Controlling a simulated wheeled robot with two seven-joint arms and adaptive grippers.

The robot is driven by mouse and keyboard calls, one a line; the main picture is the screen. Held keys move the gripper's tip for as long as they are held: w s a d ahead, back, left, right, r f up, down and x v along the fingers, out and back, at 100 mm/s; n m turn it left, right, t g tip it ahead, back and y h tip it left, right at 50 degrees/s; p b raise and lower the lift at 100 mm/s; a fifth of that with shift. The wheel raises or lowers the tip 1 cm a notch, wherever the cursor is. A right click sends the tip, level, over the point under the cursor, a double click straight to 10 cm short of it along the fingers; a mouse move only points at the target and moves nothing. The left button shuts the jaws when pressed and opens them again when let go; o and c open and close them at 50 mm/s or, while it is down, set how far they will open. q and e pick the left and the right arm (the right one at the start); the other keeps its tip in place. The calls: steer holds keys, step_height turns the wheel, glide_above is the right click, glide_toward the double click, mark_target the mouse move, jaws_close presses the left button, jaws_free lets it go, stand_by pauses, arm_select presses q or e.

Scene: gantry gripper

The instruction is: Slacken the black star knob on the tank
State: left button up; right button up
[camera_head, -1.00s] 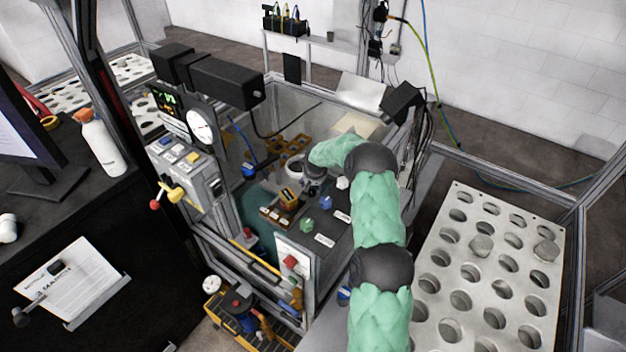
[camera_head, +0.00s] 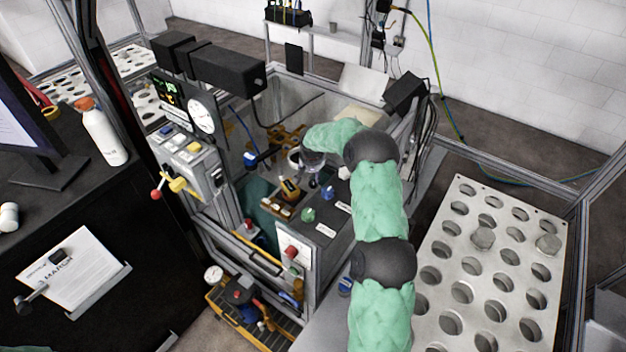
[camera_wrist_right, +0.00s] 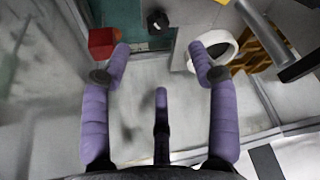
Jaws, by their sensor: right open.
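A small round black knob (camera_wrist_right: 157,20) shows at the top of the right wrist view, ahead of the gap between the fingers. Its shape is too small to tell whether it is the star knob. My right gripper (camera_wrist_right: 158,52) has purple fingers spread apart, with nothing between them and no finger touching the knob. In the head view the right gripper (camera_head: 312,160) hangs over the tank (camera_head: 300,110), close to a white ring (camera_head: 294,159). In that view I cannot make out the black knob. My left gripper is out of view.
In the wrist view a red block (camera_wrist_right: 102,42) is by the left fingertip, and the white ring (camera_wrist_right: 229,40) is by the right one. Green (camera_head: 308,215) and blue (camera_head: 328,192) knobs sit on the front panel. A perforated plate (camera_head: 515,215) lies to the right.

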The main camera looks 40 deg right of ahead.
mark_target(313, 183)
steer(key=w+d+f+m+b, duration=0.1)
steer(key=f+m, duration=0.1)
steer(key=f, duration=0.1)
steer(key=w+f+m+g+h, duration=0.1)
steer(key=f+m, duration=0.1)
steer(key=f, duration=0.2)
steer(key=w+d+f+m+g+b, duration=0.1)
steer(key=f+m, duration=0.1)
steer(key=f, duration=0.1)
steer(key=shift+w+d+f+m+h+b, duration=0.15)
steer(key=shift+d+f+m+h+b, duration=0.15)
steer(key=shift+d+f+h+b, duration=0.1)
steer(key=shift+r, duration=0.1)
steer(key=c, duration=1.1)
